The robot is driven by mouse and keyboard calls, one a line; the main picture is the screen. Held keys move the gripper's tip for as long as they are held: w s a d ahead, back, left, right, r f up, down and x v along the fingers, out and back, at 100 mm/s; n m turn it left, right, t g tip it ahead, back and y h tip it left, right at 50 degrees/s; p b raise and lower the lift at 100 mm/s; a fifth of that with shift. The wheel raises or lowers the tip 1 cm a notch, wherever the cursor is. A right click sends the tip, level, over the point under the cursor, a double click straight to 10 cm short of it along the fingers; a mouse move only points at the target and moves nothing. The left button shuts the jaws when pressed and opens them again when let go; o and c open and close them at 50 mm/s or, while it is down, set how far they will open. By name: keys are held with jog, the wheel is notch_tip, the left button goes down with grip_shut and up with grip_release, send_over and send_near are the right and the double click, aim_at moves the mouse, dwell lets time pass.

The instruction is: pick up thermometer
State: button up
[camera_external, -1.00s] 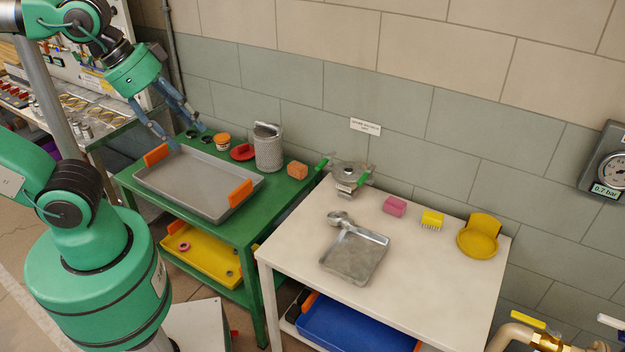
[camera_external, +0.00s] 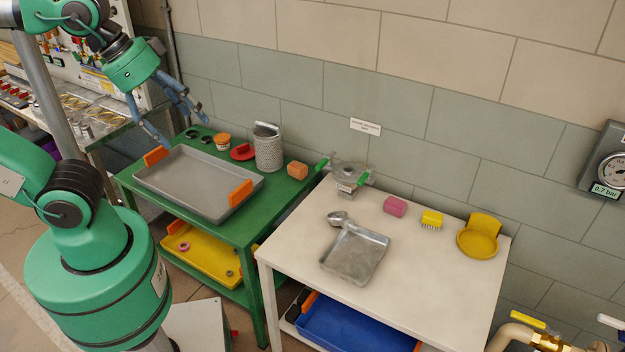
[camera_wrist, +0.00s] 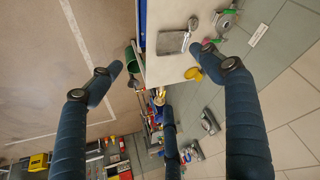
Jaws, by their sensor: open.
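I cannot make out a thermometer in either view. My gripper (camera_external: 183,122) is open and empty, with blue fingers spread above the left rear part of the green table in the external view. In the wrist view my gripper (camera_wrist: 155,62) shows its dark blue fingers wide apart with nothing between them in grasp. A wall gauge (camera_external: 608,170) with a round dial and a "0.7 bar" label is at the right edge of the external view.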

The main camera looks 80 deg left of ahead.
jog(key=w+a+r+n+g+p, duration=0.1)
jog(key=w+a+r+n, duration=0.1)
jog(key=w+r+n, duration=0.4)
jog(key=w+a+r+n+g+h+p, duration=0.15)
jog(key=w+n, duration=0.25)
jog(key=w, duration=0.5)
jog(key=w+a+r+n+g+p, duration=0.1)
jog(key=w+a+r+n, duration=0.1)
jog(key=w+r+n, duration=0.4)
jog(key=w+a+f+n+g+h+p, duration=0.1)
jog(key=w+a+f+n+g, duration=0.1)
jog(key=w+a+f+n, duration=0.55)
jog(key=w+a+f+n+g+h+p, duration=0.2)
jog(key=w+a+n, duration=0.6)
jog(key=w, duration=0.7)
notch_tip(320, 180, down, 41)
jog(key=d, duration=0.1)
jog(key=shift+f, duration=0.15)
jog(key=shift+f+n+t+y, duration=0.1)
jog(key=shift+n+t+y, duration=0.15)
jog(key=b, duration=0.1)
send_over(339, 212)
jog(key=shift+a+f, duration=0.2)
jog(key=shift+f, duration=3.7)
